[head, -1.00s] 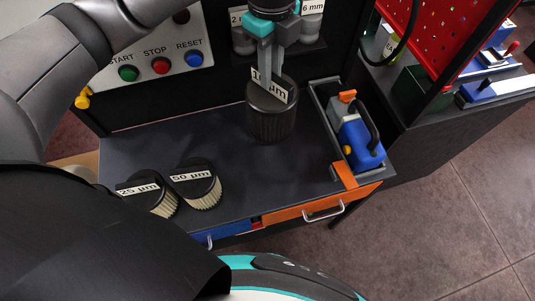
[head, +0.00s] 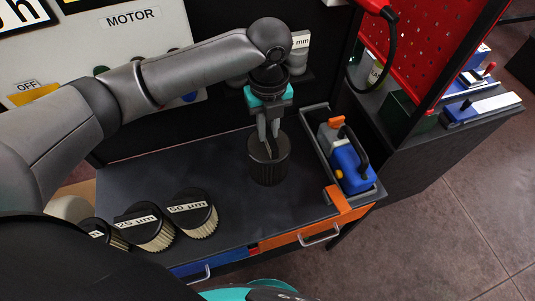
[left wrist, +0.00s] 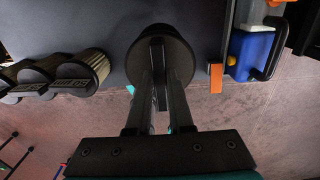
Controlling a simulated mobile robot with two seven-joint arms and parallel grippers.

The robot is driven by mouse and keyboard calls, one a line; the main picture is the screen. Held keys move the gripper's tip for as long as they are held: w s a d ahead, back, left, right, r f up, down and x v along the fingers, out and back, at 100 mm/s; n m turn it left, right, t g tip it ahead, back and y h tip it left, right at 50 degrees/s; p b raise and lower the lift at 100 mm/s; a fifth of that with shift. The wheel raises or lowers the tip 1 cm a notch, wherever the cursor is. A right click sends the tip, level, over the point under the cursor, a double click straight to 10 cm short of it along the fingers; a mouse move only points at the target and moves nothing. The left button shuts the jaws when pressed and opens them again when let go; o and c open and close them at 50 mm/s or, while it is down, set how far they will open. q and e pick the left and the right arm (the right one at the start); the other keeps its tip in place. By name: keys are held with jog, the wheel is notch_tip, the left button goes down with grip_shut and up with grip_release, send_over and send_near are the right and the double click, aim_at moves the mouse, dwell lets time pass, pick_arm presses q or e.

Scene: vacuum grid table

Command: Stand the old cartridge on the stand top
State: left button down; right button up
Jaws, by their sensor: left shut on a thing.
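The old cartridge is dark and grimy, with a black cap (head: 268,166). It is upright at the middle of the dark stand top (head: 225,185). My left gripper (head: 268,138) points down and is shut on the grip on its cap. The cap also shows in the left wrist view (left wrist: 178,42), with the grip between the two fingers (left wrist: 160,70). The cartridge's underside is hidden, so I cannot tell whether it touches the top or hangs just above it. My right gripper is not in view.
Cream cartridges labelled 25 µm (head: 145,226) and 50 µm (head: 194,212) stand at the front left, with another partly hidden beside them. A grey tray (head: 312,150) holding a blue and orange device (head: 347,165) lies to the right. A black panel rises behind.

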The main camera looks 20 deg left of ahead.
aim_at(268, 153)
pick_arm(q)
notch_tip(268, 153, down, 9)
jog(key=shift+f+b, duration=0.15)
jog(key=shift+b, duration=0.2)
jog(key=shift+f, duration=0.1)
jog(key=shift+f, duration=0.15)
jog(key=c, duration=0.8)
grip_release()
notch_tip(268, 153, up, 12)
jog(key=shift+r+p, duration=0.25)
jog(key=shift+p, duration=0.3)
